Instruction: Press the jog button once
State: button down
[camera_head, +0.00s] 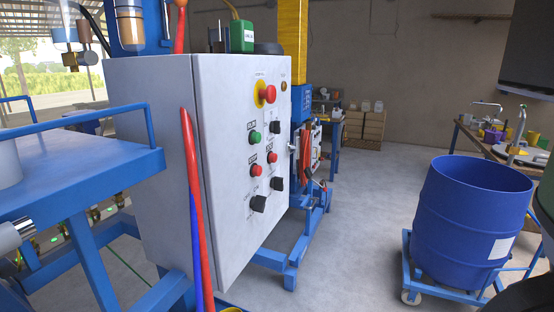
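A grey control cabinet (225,225) stands left of centre, its panel facing right. The panel carries a red mushroom button (269,94) on a yellow plate, a green button (255,138), a red button (257,170) and a second red button (272,158). Black knobs sit at the upper right (275,127), lower right (276,184) and lower left (258,204). The labels are too small to read, so I cannot tell which control is the jog button. My gripper is not in view.
A blue steel frame (75,185) stands close on the left. A blue drum (468,220) on a wheeled dolly (425,285) stands right. Concrete floor (350,240) is clear between. A cluttered bench (480,143) is behind right.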

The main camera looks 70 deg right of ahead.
aim_at(272, 158)
jog(key=z, duration=0.7)
jog(key=i+j, duration=0.05)
